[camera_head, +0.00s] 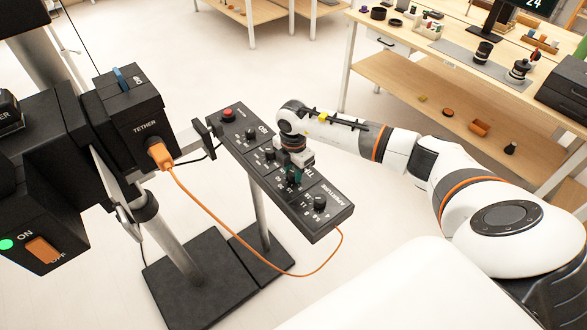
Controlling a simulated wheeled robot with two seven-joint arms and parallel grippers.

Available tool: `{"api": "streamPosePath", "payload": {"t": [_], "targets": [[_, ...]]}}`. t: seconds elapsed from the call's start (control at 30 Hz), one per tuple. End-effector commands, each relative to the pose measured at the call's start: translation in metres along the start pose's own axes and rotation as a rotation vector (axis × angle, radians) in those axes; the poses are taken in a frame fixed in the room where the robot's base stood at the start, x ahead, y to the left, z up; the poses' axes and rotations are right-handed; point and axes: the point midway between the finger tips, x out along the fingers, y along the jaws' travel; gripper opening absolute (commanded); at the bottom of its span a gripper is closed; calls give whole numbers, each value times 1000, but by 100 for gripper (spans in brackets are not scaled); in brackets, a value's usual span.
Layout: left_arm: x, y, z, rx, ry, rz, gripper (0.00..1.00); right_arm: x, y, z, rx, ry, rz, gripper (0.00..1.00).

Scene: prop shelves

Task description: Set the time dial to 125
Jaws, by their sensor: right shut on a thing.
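The black control panel (322,224) stands on a post in the middle of the head view, tilted so its long face runs from upper left to lower right. My right gripper (294,172) reaches down onto the panel section whose label starts "TI". It is shut on the time dial (291,181), which is mostly hidden under it. I cannot read which number the dial points to. My left gripper is not in view.
An aperture dial (320,203) sits on the near section and a red button (227,114) at the far end. A black tether box (130,108) with an orange cable (206,207) stands at left. Workbenches (460,75) with props stand behind.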

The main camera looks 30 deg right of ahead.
Motion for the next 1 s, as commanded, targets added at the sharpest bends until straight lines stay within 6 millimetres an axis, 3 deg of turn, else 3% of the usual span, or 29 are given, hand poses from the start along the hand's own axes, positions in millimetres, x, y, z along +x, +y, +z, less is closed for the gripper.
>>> {"api": "streamPosePath", "payload": {"t": [0.33,0.87,0.9,1.0], "targets": [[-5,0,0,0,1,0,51,-1,-1,0,143,-1,-1,6],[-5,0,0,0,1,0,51,-1,-1,-1,166,0,-3,6],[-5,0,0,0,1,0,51,-1,-1,-1,166,0,-3,35],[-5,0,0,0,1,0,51,-1,-1,-1,165,0,-2,51]]}}
